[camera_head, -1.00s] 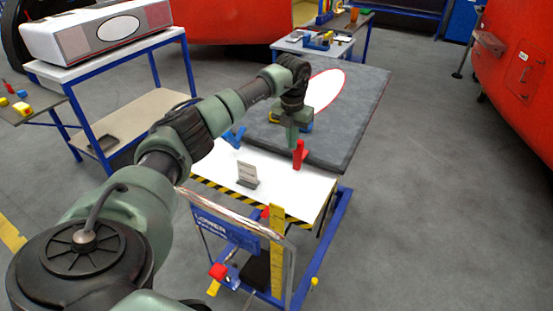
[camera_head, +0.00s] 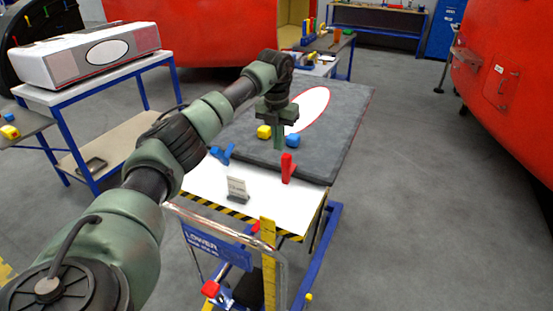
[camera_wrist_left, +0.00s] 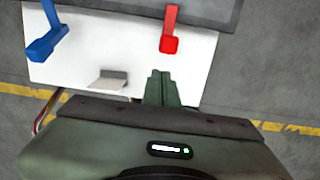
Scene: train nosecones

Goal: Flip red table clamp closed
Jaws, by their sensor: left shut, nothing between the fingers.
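The red table clamp (camera_head: 287,168) stands upright at the near edge of the dark grey panel on the white table. It also shows in the left wrist view (camera_wrist_left: 169,43), above the gripper fingers. My left gripper (camera_head: 278,143) points down over the panel, just left of and above the clamp in the head view. Its fingers are together and empty; in the left wrist view the fingertips (camera_wrist_left: 160,75) show apart from the clamp. My right gripper is in neither view.
A blue clamp (camera_head: 222,154) sits at the panel's left near corner, also in the left wrist view (camera_wrist_left: 45,40). A small sign (camera_head: 237,189) stands on the white tabletop. Yellow (camera_head: 264,131) and blue (camera_head: 293,140) blocks show on the panel. Open floor lies right.

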